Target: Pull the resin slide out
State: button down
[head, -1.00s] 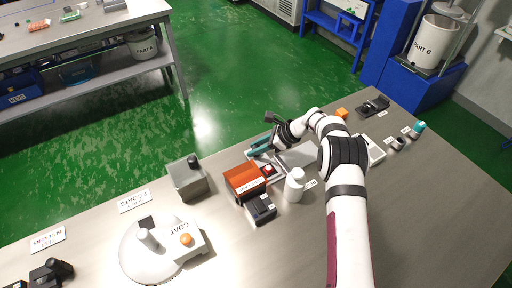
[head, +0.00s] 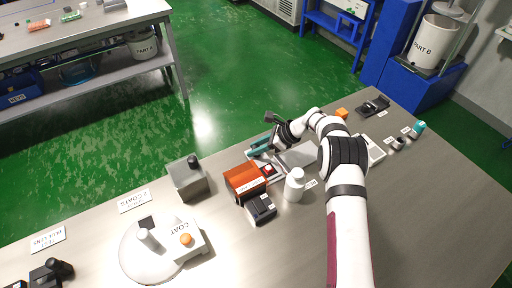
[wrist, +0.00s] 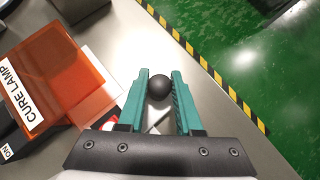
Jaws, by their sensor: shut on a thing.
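In the wrist view a round black knob (wrist: 159,88) sits between the teal fingers of my gripper (wrist: 160,76), which is shut on it. A thin pale grey rod (wrist: 158,120) shows behind the knob, between the fingers. The body of the resin slide is not clearly visible; the gripper and arm cover that area. In the head view my gripper (head: 258,147) is low over the bench, just behind the orange cure lamp (head: 245,178). The knob cannot be made out there.
The cure lamp (wrist: 55,75) stands close on the left in the wrist view. A white bottle (head: 294,186) is in front of my gripper. A grey box (head: 188,181) stands left. The bench edge with yellow-black tape (wrist: 205,62) is close beyond the fingers.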

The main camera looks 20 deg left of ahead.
jog(key=shift+d, duration=0.15)
jog(key=shift+w+d, duration=1.45)
jog(key=shift+w, duration=0.05)
jog(key=c, duration=0.6)
grip_release()
jog(key=v, duration=1.5)
jog(key=shift+d+r, duration=0.25)
jog(key=shift+r, duration=0.05)
